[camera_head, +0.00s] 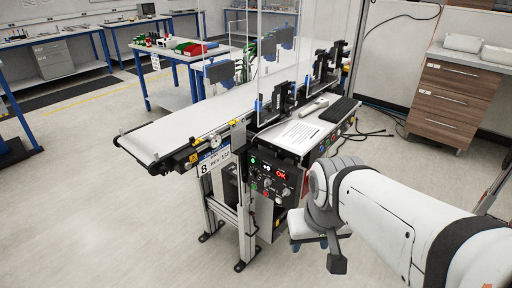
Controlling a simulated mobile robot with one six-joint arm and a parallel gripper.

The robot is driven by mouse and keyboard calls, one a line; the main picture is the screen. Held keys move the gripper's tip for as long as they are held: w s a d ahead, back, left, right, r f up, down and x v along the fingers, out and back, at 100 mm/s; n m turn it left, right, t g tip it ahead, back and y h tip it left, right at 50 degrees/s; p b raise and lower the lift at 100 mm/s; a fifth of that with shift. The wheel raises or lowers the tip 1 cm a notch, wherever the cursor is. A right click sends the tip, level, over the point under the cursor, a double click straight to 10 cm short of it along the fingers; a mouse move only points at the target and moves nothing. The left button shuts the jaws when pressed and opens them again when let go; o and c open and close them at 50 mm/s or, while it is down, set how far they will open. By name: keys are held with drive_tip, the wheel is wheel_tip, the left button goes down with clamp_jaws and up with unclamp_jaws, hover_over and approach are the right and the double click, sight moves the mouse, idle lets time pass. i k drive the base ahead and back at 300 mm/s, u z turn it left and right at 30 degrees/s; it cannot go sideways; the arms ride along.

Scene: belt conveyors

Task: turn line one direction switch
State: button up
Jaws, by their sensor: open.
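The conveyor's black control panel (275,180) faces the front below the near end of the side conveyor. My white arm reaches in from the right. My gripper (320,245) hangs at its end, low and just right of the panel, apart from it. It is open, with nothing seen between its fingers; parts of it are hard to make out.
A white conveyor belt (185,132) runs from the left front to the back. A keyboard (339,109) and a paper sheet (299,134) lie above the panel. A wooden drawer cabinet (447,103) stands at the right. The floor at the left front is clear.

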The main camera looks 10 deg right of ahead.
sight(267, 181)
drive_tip(key=z, duration=0.5)
drive_tip(key=i, duration=0.55)
drive_tip(key=u, duration=1.8)
